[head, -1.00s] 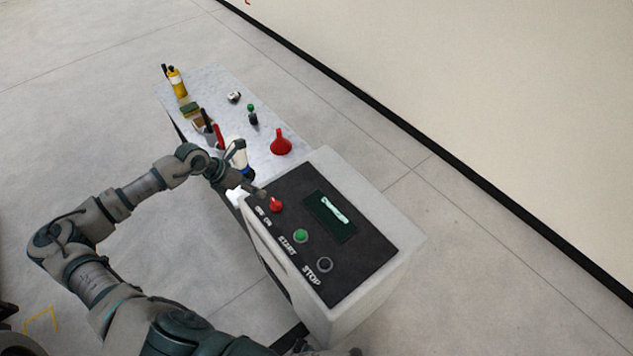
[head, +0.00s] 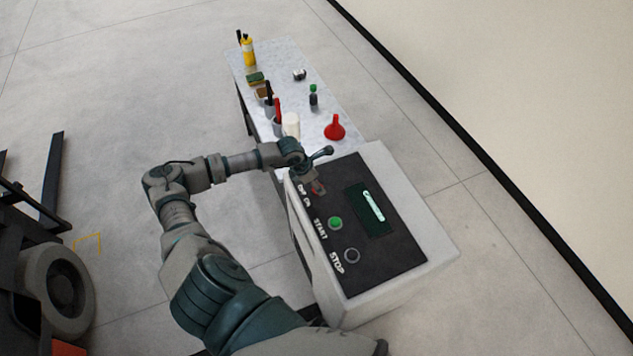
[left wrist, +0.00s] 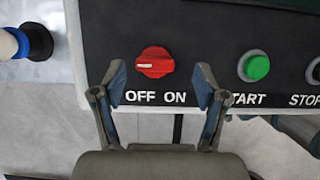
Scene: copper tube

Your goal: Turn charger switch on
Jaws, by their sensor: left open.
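The charger is a white box (head: 405,270) with a black top panel (head: 385,245). Its red rotary switch (left wrist: 155,62) sits above the OFF and ON labels in the left wrist view. The white mark on the knob lies at its left side, toward OFF. In the head view the switch (head: 318,188) is partly hidden by my left gripper (head: 318,165). In the left wrist view my left gripper (left wrist: 160,82) is open, one finger on each side of the knob's lower area, with nothing between them held. My right gripper is not in view.
A green START button (head: 335,223) and dark STOP button (head: 351,256) lie near the switch, beside a lit display (head: 373,207). A table (head: 325,85) behind holds a red funnel (head: 335,128), a yellow bottle (head: 248,50) and other items. A wheeled vehicle (head: 55,290) stands at left.

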